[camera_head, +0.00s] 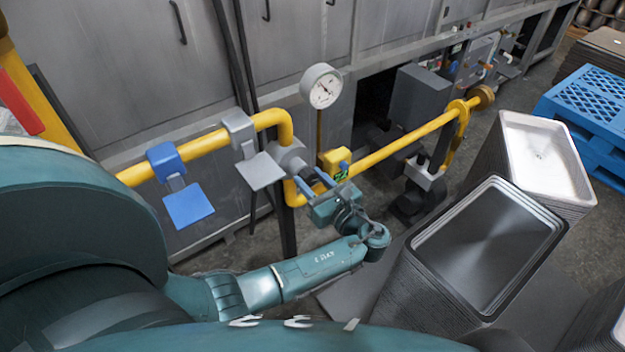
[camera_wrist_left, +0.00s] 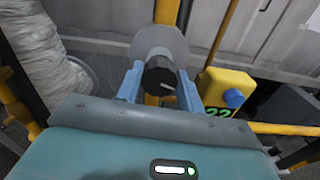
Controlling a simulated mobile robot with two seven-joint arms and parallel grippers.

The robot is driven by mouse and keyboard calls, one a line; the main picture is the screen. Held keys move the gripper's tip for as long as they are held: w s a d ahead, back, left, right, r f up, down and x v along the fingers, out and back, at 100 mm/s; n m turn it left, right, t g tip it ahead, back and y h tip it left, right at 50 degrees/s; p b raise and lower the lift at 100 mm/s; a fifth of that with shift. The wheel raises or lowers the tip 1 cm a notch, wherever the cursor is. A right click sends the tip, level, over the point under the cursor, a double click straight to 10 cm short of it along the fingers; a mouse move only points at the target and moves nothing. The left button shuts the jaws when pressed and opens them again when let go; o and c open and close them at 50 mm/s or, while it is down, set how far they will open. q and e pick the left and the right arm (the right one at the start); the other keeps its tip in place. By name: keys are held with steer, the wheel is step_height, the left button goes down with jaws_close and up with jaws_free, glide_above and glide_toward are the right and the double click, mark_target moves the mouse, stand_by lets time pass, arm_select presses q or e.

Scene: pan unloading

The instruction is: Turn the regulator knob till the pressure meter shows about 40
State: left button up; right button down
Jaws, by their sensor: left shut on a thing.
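The pressure meter (camera_head: 322,87) is a round white dial on a stem above the yellow pipe; its needle is too small to read surely. The regulator's grey body (camera_head: 289,160) sits on the pipe below it. In the left wrist view the black regulator knob (camera_wrist_left: 160,75) with a white mark lies between the blue fingers of my left gripper (camera_wrist_left: 160,84), which is shut on it. In the head view the left gripper (camera_head: 314,184) reaches the regulator from the front and hides the knob. My right gripper is not in view.
A yellow box (camera_wrist_left: 226,85) with a partly hidden green display stands right of the knob. Blue (camera_head: 189,204) and grey (camera_head: 261,171) valve levers hang on the pipe to the left. Stacked trays (camera_head: 488,245) and a blue pallet (camera_head: 585,105) stand at the right.

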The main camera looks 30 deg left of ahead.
arm_select(q)
steer(key=shift+r, duration=0.1)
steer(key=shift+m+p, duration=0.5)
steer(key=shift+m, duration=0.7)
steer(key=m, duration=0.2)
steer(key=shift+m, duration=0.4)
steer(key=m, duration=0.5)
steer(key=shift+w, duration=0.15)
steer(key=m, duration=0.6)
steer(key=shift+m, duration=0.3)
steer(key=shift+f+m, duration=0.2)
steer(key=shift+m, duration=1.7)
steer(key=shift+f, duration=0.1)
